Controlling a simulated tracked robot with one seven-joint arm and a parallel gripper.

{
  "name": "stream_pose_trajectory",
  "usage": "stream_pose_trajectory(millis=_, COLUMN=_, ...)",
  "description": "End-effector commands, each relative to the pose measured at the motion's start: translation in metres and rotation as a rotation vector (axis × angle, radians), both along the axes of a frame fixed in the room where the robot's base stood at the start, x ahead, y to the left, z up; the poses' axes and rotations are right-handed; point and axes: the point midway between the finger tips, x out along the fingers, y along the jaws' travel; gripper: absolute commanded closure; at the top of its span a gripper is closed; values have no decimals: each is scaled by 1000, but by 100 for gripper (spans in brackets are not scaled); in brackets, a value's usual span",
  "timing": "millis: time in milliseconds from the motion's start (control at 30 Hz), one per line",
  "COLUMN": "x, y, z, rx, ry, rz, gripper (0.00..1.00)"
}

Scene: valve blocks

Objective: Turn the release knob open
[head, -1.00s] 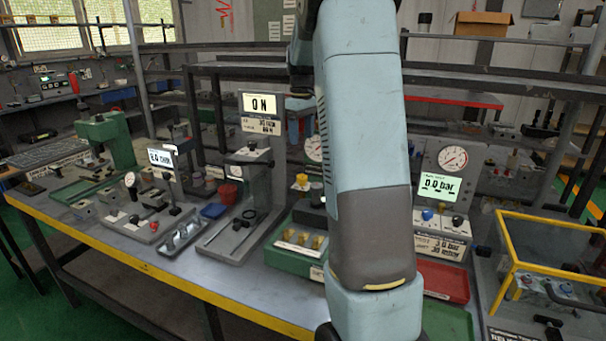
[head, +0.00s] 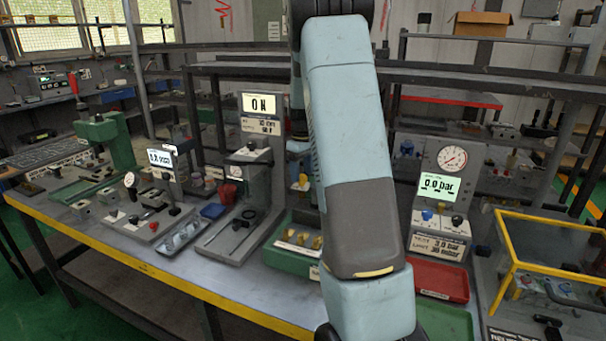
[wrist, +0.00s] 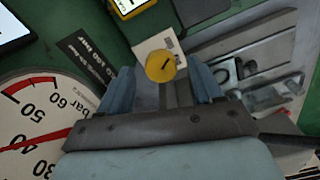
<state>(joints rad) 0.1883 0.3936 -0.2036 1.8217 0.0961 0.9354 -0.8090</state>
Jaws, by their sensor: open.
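A round yellow knob (wrist: 160,66) with a short dark mark on its top shows in the wrist view, between and just beyond my gripper's fingertips. A yellow knob also shows in the head view (head: 301,183), just left of my arm on the middle station; it appears to be the same one. My gripper (wrist: 163,76) is open, with one blue finger on each side of the knob's line. I cannot tell whether either finger touches it. In the head view my arm hides most of that station, and the fingers cannot be made out.
A pressure gauge (wrist: 38,128) lies close on the left in the wrist view. Metal fittings (wrist: 262,80) sit to the right. In the head view, a green tray with brass parts (head: 300,240) is left of my arm; a "0.0 bar" display (head: 439,187) and red tray (head: 443,281) are right.

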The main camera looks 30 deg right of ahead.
Motion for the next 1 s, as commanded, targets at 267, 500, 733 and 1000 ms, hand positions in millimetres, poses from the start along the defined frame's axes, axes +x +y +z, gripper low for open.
stream_pose_trajectory(millis=267, x=0, y=0, z=-13, rx=0, ry=0, rz=0, gripper=35)
stream_pose_trajectory(millis=500, x=0, y=1, z=-13, rx=0, ry=0, rz=1, gripper=38)
stream_pose_trajectory(millis=733, x=0, y=1, z=-12, rx=0, ry=0, rz=1, gripper=60)
stream_pose_trajectory(millis=1000, x=0, y=1, z=-12, rx=0, ry=0, rz=1, gripper=86)
